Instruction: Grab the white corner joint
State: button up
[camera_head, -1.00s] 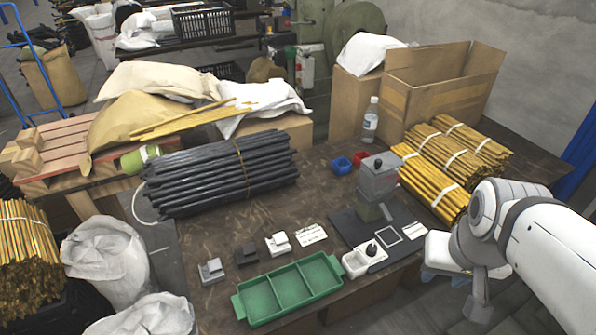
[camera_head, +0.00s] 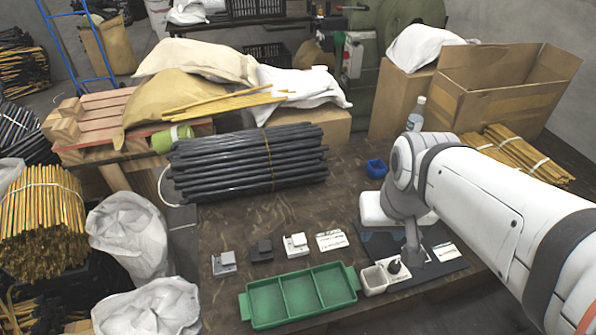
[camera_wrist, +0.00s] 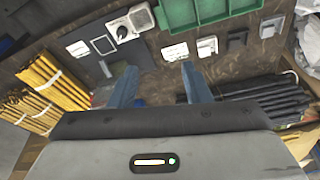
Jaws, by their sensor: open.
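The white corner joint (camera_head: 296,245) lies on the dark table, right of a black joint (camera_head: 262,250) and a grey joint (camera_head: 224,263). In the wrist view the white joint (camera_wrist: 207,46) lies beyond the fingertips, between a white card (camera_wrist: 175,51) and the black joint (camera_wrist: 237,40). My gripper (camera_wrist: 159,82) is open with nothing between its two blue fingers. In the head view it is over the right part of the table, right of the white joint and apart from it. My arm hides part of it there.
A green three-compartment tray (camera_head: 252,303) is at the table's front edge. Right of it is a white holder (camera_head: 373,279) with a black knob. Black rods (camera_head: 235,165) lie behind the joints. A blue bin (camera_head: 376,168) stands further back. My arm hides the press.

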aim_at(296, 242)
jog(key=o, duration=0.7)
jog(key=shift+n, duration=0.9)
jog(key=w+a+f+b, duration=0.2)
jog(key=w+f+b, duration=0.1)
jog(key=f, duration=0.1)
jog(key=w+a+f+b, duration=0.3)
jog(key=w+f, duration=0.1)
jog(key=f, duration=0.1)
jog(key=w+a+f+b, duration=0.2)
jog(key=w+a+f, duration=0.1)
jog(key=w+f, duration=0.1)
jog(key=shift+f+b, duration=0.25)
jog(key=shift+b, duration=0.15)
jog(key=shift+o, duration=0.7)
jog(key=w+a+f+n+b, duration=0.1)
jog(key=w+a+f+b, duration=0.3)
jog(key=f, duration=0.5)
jog(key=w+a, duration=0.1)
jog(key=a, duration=0.1)
jog(key=shift+w+a+f+y, duration=0.2)
jog(key=shift+w+a+y, duration=0.15)
jog(key=shift+y, duration=0.05)
jog(key=shift+b+x, duration=0.75)
jog(key=shift+x, duration=3.4)
